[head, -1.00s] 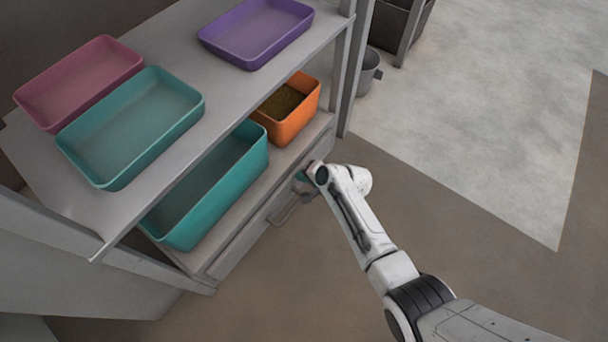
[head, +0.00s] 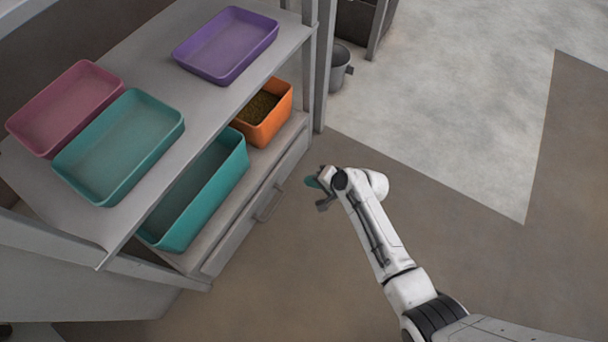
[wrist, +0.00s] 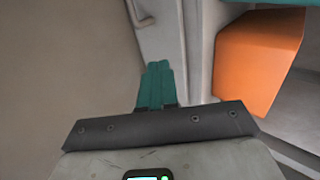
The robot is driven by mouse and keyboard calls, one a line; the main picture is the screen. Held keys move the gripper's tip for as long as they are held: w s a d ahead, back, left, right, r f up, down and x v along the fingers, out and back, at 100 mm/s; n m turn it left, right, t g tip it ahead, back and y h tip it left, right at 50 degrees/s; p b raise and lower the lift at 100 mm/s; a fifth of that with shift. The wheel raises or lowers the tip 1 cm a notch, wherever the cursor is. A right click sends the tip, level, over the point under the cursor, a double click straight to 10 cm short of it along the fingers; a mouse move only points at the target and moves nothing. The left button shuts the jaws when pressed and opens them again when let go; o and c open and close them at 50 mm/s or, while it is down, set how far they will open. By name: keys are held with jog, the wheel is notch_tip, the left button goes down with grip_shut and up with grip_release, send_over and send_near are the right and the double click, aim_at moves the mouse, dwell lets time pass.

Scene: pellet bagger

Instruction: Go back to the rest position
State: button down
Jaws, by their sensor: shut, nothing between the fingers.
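My gripper (head: 316,186) is at the end of my white arm, out in front of the shelf unit's drawer and apart from it. In the wrist view its teal fingers (wrist: 156,86) are together with nothing between them. The drawer (head: 257,205) under the lower shelf looks shut, and its bar handle (head: 268,206) is free of my gripper. The handle also shows in the wrist view (wrist: 139,12), ahead of the fingers and to their left.
An orange bin (head: 265,127) with dark granular contents and a deep teal bin (head: 225,185) stand on the lower shelf. Purple (head: 207,68), pink (head: 34,150) and teal (head: 80,192) trays lie on the upper shelf. A grey bucket (head: 338,75) stands beyond the shelf post. Brown floor right of the drawer is clear.

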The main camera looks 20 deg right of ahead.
jog(key=shift+s+d+r, duration=0.1)
jog(key=shift+s+r, duration=0.05)
jog(key=shift+s, duration=0.05)
jog(key=s+d+r+n+g+h, duration=0.25)
jog(key=s+r, duration=0.25)
jog(key=s, duration=0.4)
jog(key=s+d+r+n+g+h, duration=0.1)
jog(key=s+d+r+n+g, duration=0.25)
jog(key=s, duration=0.55)
jog(key=s+d+r+n+h, duration=0.2)
jog(key=s+d+r+n, duration=0.15)
jog(key=s+r, duration=0.5)
notch_tip(320, 180, up, 28)
jog(key=s+p, duration=0.1)
jog(key=p, duration=2.8)
jog(key=shift+s+a+n+g+p, duration=0.15)
jog(key=shift+a+n+g+p, duration=0.2)
jog(key=shift+n, duration=0.1)
